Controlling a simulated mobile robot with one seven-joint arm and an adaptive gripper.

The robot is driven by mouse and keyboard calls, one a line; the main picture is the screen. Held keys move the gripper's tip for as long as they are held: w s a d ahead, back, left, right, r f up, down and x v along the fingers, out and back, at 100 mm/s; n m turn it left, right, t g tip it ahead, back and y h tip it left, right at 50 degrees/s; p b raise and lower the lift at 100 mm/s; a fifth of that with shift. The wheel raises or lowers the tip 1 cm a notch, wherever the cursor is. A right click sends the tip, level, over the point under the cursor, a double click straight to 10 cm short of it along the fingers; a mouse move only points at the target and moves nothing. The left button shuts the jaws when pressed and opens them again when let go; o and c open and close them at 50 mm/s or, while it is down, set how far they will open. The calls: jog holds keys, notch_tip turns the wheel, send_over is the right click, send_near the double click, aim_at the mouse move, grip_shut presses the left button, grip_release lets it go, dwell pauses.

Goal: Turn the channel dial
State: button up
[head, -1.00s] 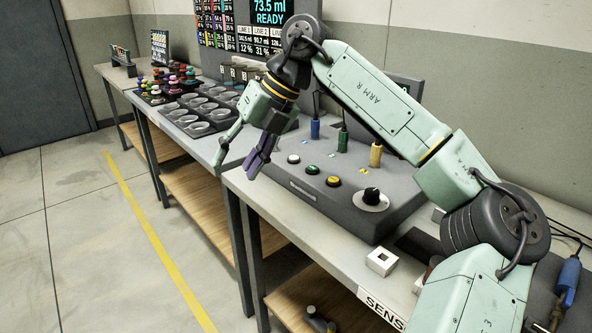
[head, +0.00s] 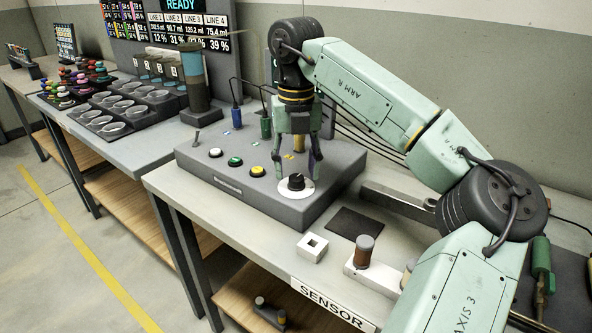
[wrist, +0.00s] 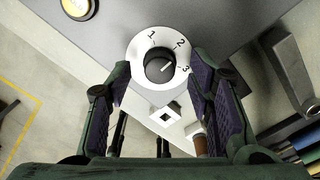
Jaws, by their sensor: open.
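The channel dial (head: 296,182) is a black knob on a white round plate at the front right corner of the grey console (head: 236,196). My gripper (head: 299,172) points down above the dial. Its purple-padded fingers (wrist: 166,82) are open, one to each side of the knob. I see a gap between each finger and the knob in the wrist view.
White, green and yellow buttons (head: 257,171) line the console left of the dial. Blue, green and yellow plugs (head: 265,126) stand behind.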

jog(key=shift+f, duration=0.95)
grip_shut()
jog(key=shift+n, duration=0.4)
jog(key=n+p, duration=0.1)
jog(key=n, duration=0.4)
jog(key=shift+a+r+n, duration=0.1)
jog(key=shift+n, duration=0.2)
jog(key=n+p, duration=0.1)
jog(key=n, duration=0.4)
jog(key=shift+a, duration=0.1)
jog(key=shift+n, duration=0.4)
